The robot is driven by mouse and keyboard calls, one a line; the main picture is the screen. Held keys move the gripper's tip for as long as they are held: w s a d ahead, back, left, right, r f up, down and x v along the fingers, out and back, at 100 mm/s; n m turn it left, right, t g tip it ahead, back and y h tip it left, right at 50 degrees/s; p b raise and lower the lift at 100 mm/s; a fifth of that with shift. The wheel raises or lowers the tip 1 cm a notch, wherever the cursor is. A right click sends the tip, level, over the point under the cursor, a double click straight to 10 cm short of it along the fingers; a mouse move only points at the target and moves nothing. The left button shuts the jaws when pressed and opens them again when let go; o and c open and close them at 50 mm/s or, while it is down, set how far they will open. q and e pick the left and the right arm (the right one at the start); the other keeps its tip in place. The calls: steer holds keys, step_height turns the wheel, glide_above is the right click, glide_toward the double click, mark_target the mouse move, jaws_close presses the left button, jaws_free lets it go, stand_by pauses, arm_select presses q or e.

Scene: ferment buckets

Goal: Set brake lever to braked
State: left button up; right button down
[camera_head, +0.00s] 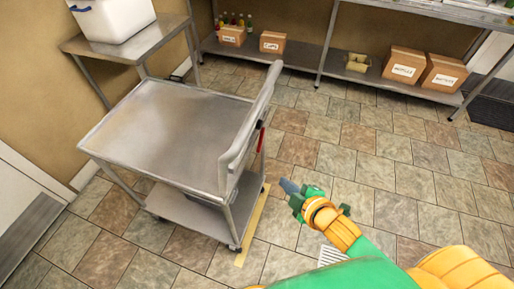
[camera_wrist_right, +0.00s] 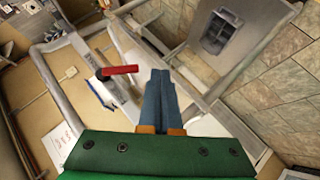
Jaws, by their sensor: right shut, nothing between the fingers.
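The brake lever (camera_head: 261,140) is a small red handle on the right side of the grey metal cart (camera_head: 150,125), below its push handle. In the right wrist view the red lever (camera_wrist_right: 120,69) sticks out sideways from a dark mount, just left of my fingertips. My right gripper (camera_head: 287,186) is to the right of the cart and nearer than the lever. It is shut and empty; its blue fingers (camera_wrist_right: 160,76) lie together, with a small gap in the picture between them and the lever. My left gripper is not in view.
The cart's lower shelf (camera_head: 195,213) is empty. A white bin (camera_head: 112,18) stands on a metal table at the upper left. A rack shelf (camera_head: 340,68) with cardboard boxes (camera_head: 404,65) runs along the back wall. The tiled floor right of the cart is clear.

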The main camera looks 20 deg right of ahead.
steer(key=a+r+n+t+y, duration=0.1)
steer(key=a+r+n, duration=0.1)
steer(key=r, duration=0.6)
steer(key=shift+a, duration=0.6)
steer(key=d+x, duration=0.3)
steer(key=x, duration=0.9)
steer(key=shift+w+a+f, duration=0.5)
steer(key=shift+b, duration=0.3)
